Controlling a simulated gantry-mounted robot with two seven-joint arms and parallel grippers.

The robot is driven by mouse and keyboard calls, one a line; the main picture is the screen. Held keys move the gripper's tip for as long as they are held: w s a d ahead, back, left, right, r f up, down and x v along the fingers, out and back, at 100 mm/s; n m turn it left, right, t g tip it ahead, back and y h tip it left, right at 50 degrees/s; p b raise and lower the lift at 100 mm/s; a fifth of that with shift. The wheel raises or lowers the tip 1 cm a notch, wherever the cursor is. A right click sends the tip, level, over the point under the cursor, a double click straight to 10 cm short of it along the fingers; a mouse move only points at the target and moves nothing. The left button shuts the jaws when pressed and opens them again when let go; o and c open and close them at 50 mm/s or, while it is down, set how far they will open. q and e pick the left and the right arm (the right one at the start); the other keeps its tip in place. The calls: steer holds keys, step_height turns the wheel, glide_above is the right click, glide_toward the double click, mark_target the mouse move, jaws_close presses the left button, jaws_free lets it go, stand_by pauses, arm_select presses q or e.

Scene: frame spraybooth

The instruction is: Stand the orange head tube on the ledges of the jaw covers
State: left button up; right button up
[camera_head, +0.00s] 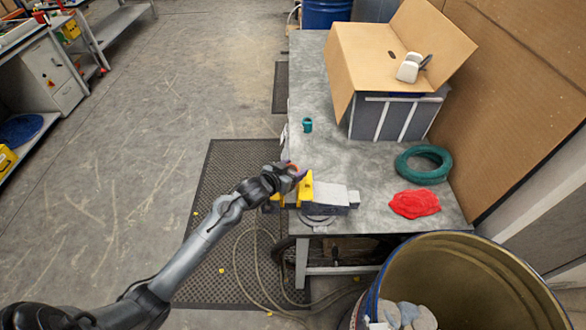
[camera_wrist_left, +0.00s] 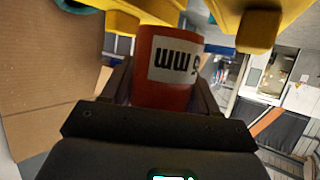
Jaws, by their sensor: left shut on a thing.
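The orange head tube (camera_wrist_left: 165,92) is a short orange-red cylinder with a white label bearing black print. My left gripper (camera_head: 294,172) is shut on it, with one finger at each side in the left wrist view. In the head view only a small orange bit of the tube (camera_head: 292,167) shows. The yellow jaw covers (camera_head: 306,188) are on the vise (camera_head: 325,208) at the table's left edge, right beside the gripper. In the left wrist view the yellow covers (camera_wrist_left: 258,30) lie close beyond the tube's far end. I cannot tell whether they touch. My right gripper is not in view.
The grey table (camera_head: 375,190) bears a teal cup (camera_head: 307,125), a green ring (camera_head: 402,165), a red cloth (camera_head: 414,204) and a cardboard box (camera_head: 375,62). A large drum (camera_head: 470,280) stands at the front right. Open floor lies left of the table.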

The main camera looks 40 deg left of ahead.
arm_select(q)
steer(key=shift+f+b, duration=0.3)
steer(key=shift+f, duration=0.6)
stand_by(0.4)
steer(key=o, duration=1.3)
steer(key=v, duration=1)
steer(key=shift+s+r, duration=0.2)
steer(key=shift+s, duration=0.15)
